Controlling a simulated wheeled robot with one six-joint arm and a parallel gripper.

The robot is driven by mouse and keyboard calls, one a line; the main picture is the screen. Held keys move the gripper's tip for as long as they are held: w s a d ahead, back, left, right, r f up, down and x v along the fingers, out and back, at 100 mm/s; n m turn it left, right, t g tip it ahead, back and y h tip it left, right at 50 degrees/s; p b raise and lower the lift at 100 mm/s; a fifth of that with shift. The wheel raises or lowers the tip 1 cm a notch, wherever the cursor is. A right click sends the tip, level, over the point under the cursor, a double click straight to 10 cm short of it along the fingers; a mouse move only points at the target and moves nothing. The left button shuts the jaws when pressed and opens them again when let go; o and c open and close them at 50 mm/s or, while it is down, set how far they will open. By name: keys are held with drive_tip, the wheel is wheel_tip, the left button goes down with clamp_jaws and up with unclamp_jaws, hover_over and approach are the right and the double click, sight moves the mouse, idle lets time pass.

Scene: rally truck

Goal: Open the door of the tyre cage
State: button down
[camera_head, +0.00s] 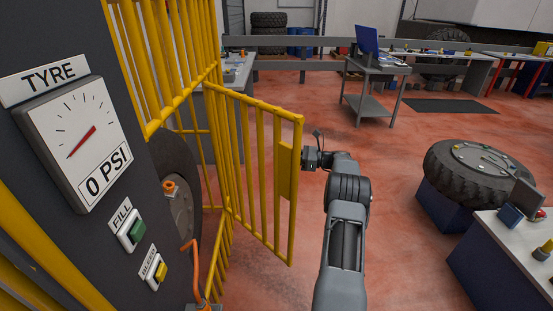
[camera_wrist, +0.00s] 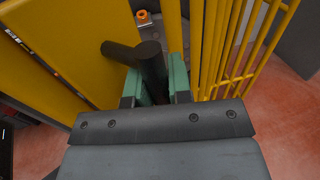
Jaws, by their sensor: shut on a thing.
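The tyre cage door (camera_head: 262,170) is a yellow barred panel. It stands swung out from the yellow cage (camera_head: 165,55), open at an angle, with its free edge towards my arm. My gripper (camera_head: 310,158) is at that free edge, beside the yellow plate (camera_head: 287,170) on the door. In the wrist view, the green-padded fingers of my gripper (camera_wrist: 157,85) are shut on a dark round door handle (camera_wrist: 150,58). The handle is mostly hidden by my gripper in the head view. A tyre (camera_head: 175,165) stands inside the cage.
A dark panel carries a gauge reading 0 PSI (camera_head: 78,140), a green fill button (camera_head: 137,229) and a yellow button (camera_head: 160,271). A tyre on a blue stand (camera_head: 450,205) and a workbench (camera_head: 515,235) are at right. Red floor between is clear.

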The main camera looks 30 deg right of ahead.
drive_tip(key=shift+w+d+f, duration=0.1)
drive_tip(key=shift+d+f, duration=0.1)
drive_tip(key=shift+d, duration=0.7)
drive_tip(key=c, duration=1.4)
unclamp_jaws()
drive_tip(key=shift+o, duration=0.3)
drive_tip(key=shift+s+d+r, duration=0.1)
drive_tip(key=shift+s+d, duration=0.1)
drive_tip(key=v, duration=1.3)
drive_tip(key=shift+d+b, duration=0.15)
drive_tip(key=shift+b, duration=0.3)
drive_tip(key=shift+s+r, duration=0.1)
